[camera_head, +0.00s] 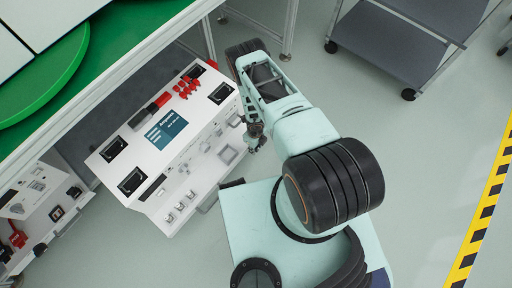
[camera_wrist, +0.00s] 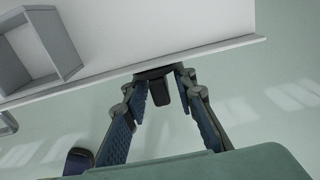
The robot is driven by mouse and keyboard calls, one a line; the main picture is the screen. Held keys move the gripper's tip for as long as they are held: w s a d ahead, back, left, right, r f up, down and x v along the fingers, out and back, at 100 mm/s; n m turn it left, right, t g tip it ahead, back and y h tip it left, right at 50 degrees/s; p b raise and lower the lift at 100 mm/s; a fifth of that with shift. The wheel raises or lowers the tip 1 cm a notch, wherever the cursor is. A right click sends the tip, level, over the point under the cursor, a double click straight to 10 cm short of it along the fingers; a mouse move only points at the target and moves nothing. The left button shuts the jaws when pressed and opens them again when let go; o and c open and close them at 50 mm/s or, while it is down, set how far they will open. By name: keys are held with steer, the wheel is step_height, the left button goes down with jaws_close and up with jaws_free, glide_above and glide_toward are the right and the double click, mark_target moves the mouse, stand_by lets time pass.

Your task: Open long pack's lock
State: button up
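A long white pack (camera_head: 207,148) with a blue-and-white screen lies along the table's side in the head view. In the wrist view its white face (camera_wrist: 150,35) fills the top, ending in a grey edge. A small dark part (camera_wrist: 160,90) hangs at that edge, between my fingers; it looks like a latch, though its details are too dark to tell. My gripper (camera_wrist: 163,86) is open, one finger on each side of this part. I cannot tell whether they touch it. In the head view my gripper (camera_head: 254,137) is at the pack's right side.
A green turntable table (camera_head: 120,52) stands at the upper left. Another white unit (camera_head: 38,205) is at the lower left. A grey wheeled cart (camera_head: 400,45) is at the upper right. Floor is clear up to the yellow-black stripe (camera_head: 490,195).

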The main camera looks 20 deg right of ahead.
stand_by(0.3)
steer(key=shift+r, duration=0.3)
step_height(320, 180, up, 11)
steer(key=shift+a+r, duration=0.1)
steer(key=shift+r, duration=0.1)
stand_by(0.6)
